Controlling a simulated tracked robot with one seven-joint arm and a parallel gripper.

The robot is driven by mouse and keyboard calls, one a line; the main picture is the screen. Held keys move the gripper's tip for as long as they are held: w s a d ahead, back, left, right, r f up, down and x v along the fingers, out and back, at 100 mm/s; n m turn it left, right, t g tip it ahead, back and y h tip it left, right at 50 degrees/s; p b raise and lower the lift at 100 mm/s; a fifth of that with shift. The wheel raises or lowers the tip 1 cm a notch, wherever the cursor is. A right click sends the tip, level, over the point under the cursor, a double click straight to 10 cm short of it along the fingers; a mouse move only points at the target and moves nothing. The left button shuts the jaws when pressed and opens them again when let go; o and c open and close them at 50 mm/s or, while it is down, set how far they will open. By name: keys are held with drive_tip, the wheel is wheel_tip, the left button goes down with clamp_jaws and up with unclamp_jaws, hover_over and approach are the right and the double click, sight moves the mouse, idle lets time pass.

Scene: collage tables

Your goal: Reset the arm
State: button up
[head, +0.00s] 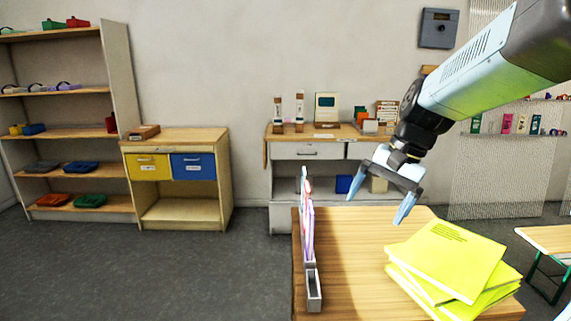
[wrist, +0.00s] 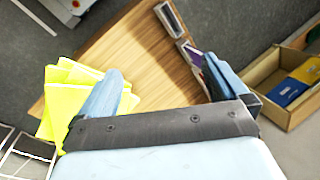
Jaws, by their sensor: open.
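My gripper (head: 378,208) hangs above the wooden table (head: 345,255) in the head view, with its two light blue fingers spread wide and nothing between them. My arm reaches in from the upper right. In the wrist view my gripper (wrist: 160,88) is also open, with bare table top (wrist: 150,50) showing between and beyond the fingers.
Yellow-green books (head: 445,258) lie stacked on the table's right side. A narrow rack (head: 313,290) with thin upright items runs along its left edge. A desk (head: 310,150), a cabinet with yellow and blue drawers (head: 178,138) and shelves (head: 70,133) stand behind. Grey floor lies open at left.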

drive_tip(key=s+d+r+n+t+h, duration=0.2)
drive_tip(key=s+d+n+t+h, duration=0.1)
drive_tip(key=s, duration=0.8)
drive_tip(key=shift+d+n+t+h, duration=0.3)
drive_tip(key=shift+d+n+t, duration=0.5)
drive_tip(key=shift+n, duration=0.1)
